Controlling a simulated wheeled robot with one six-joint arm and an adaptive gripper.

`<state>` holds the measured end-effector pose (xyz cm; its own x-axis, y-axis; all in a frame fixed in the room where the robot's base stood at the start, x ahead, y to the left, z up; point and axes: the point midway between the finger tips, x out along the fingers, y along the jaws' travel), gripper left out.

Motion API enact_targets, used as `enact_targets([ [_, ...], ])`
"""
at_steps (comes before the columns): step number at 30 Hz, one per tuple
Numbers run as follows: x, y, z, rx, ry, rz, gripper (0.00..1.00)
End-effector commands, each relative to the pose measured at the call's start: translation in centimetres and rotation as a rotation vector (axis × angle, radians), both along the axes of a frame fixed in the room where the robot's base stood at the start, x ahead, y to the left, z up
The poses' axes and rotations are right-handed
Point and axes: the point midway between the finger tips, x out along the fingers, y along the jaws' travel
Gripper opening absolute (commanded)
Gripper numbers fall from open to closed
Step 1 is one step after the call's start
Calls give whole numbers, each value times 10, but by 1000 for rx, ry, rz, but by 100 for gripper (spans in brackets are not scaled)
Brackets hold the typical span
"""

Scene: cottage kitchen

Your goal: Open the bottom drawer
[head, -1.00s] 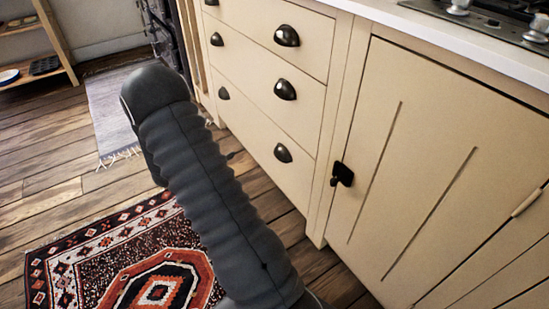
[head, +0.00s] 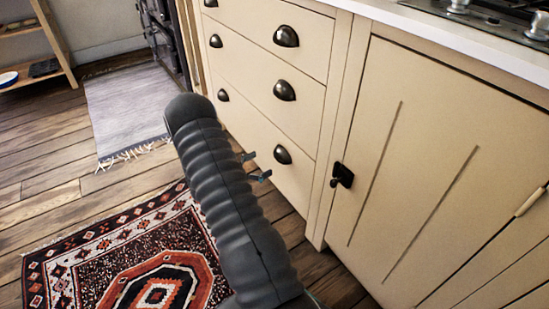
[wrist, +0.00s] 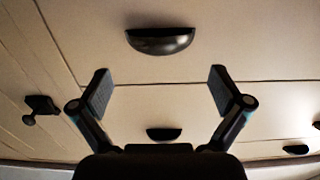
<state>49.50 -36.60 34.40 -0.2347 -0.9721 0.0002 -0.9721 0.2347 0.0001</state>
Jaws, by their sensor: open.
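The bottom drawer (head: 250,128) is the lowest of three cream drawers and is shut. It has two dark cup handles, a right one (head: 282,153) and a left one (head: 223,95). My gripper (head: 256,166) shows only its fingertips past my dark arm, just left of the right handle. The wrist view looks upside down, with the counter edge low in the picture. There my gripper (wrist: 158,92) is open and empty, and a large cup handle (wrist: 160,41), seemingly the bottom drawer's right one, lies centred beyond the fingers, apparently untouched.
A cupboard door with a black latch (head: 342,175) stands right of the drawers, under a counter with a hob (head: 500,18). A patterned rug (head: 130,250) and a grey rug (head: 125,105) lie on the wooden floor. A shelf (head: 40,75) stands far left.

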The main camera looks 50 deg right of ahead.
Motion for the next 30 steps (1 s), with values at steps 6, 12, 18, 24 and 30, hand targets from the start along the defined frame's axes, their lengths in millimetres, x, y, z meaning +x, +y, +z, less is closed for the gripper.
enact_targets([
  [6,-9,-35,0,0,0,-1,100],
  [12,-12,-52,0,0,0,1,100],
  [18,-13,-56,0,0,0,1,100],
  [24,-13,-56,0,0,0,1,90],
  [30,-13,-56,0,0,0,1,40],
])
